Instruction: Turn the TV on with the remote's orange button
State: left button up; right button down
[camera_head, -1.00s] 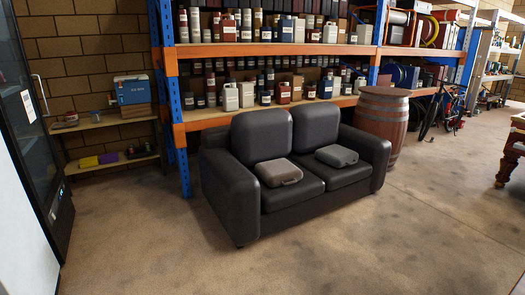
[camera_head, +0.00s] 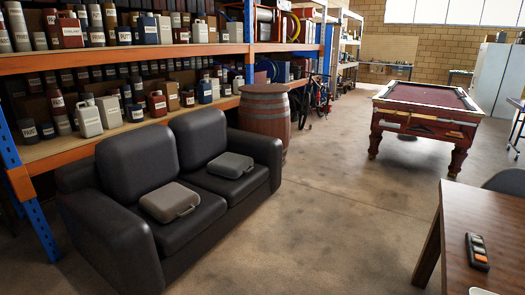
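A dark remote (camera_head: 477,252) with orange and pale buttons lies on a brown wooden table (camera_head: 454,221) at the lower right of the head view. Its orange button is small, near the lower half of the remote. No TV shows in this view. Neither of my grippers is in view.
A black sofa (camera_head: 128,228) with two grey cases stands at the left, before shelving (camera_head: 130,57) full of containers. A barrel (camera_head: 264,122) stands beyond it. A pool table (camera_head: 425,113) is at the back right. The concrete floor between sofa and table is clear.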

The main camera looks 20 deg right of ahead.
aim_at(478, 258)
jog(key=i+l+z, duration=0.1)
jog(key=i+z, duration=0.45)
jog(key=z, duration=0.2)
jog(key=i+j+z, duration=0.1)
jog(key=i+z, duration=0.7)
jog(key=i+j+z, duration=0.1)
jog(key=i+z, duration=0.15)
jog(key=z, duration=0.15)
jog(key=i+j+z, duration=0.2)
jog(key=z, duration=0.2)
jog(key=i, duration=0.1)
